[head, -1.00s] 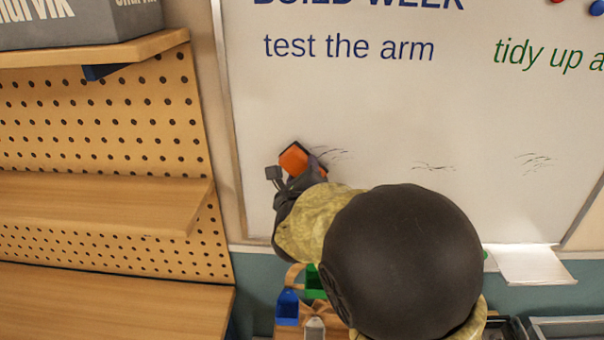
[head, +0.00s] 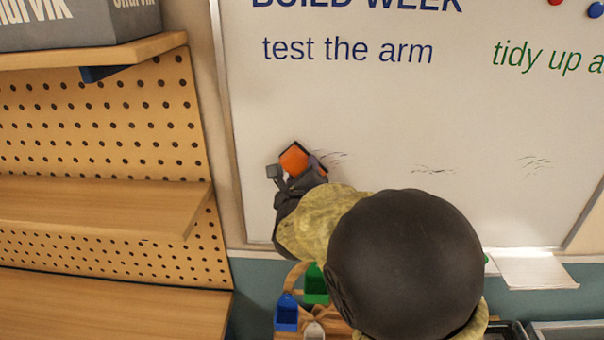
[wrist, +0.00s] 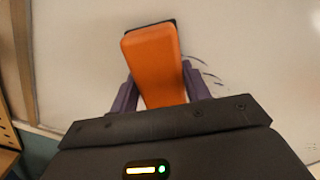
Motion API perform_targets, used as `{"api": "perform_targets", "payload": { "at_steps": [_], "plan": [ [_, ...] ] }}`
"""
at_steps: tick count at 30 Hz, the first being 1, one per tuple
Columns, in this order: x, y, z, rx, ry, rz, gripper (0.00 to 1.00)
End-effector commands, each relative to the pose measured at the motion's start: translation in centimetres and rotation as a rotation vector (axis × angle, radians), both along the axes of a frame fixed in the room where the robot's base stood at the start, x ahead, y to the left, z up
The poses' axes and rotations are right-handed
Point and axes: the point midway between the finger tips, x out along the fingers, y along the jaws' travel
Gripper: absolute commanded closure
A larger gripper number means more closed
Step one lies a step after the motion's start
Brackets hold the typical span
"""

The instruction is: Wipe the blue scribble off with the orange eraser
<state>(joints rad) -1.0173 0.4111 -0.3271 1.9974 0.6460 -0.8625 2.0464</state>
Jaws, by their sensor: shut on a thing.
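The orange eraser (head: 294,158) is at the lower left of the whiteboard (head: 370,110). My gripper (head: 305,168) is shut on it. In the wrist view the eraser (wrist: 153,62) sits between the two purple fingers, its dark pad side facing the board. It looks against or very close to the board; I cannot tell which. Thin dark scribble marks (head: 336,157) show just right of the eraser. Similar faint marks are at the lower middle (head: 433,170) and lower right (head: 534,164). Their colour looks dark grey, not clearly blue. Any marks behind the eraser are hidden.
Blue lettering (head: 347,50) and green lettering (head: 547,57) are higher on the board. Wooden shelves (head: 90,205) with pegboard stand at the left. A white ledge (head: 535,268) juts out at the lower right. Blue (head: 287,313) and green (head: 314,284) items are below my arm.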

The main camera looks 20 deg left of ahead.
Motion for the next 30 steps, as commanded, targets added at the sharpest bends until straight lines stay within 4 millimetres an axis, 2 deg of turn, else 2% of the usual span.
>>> {"api": "perform_targets", "payload": {
  "at_steps": [15,30],
  "plan": [
    [0.6,-3.3,-0.3,0.001,-0.002,-0.002,0.71],
    [0.8,-4.0,-0.2,0.001,-0.001,-0.001,0.71]
  ]
}}
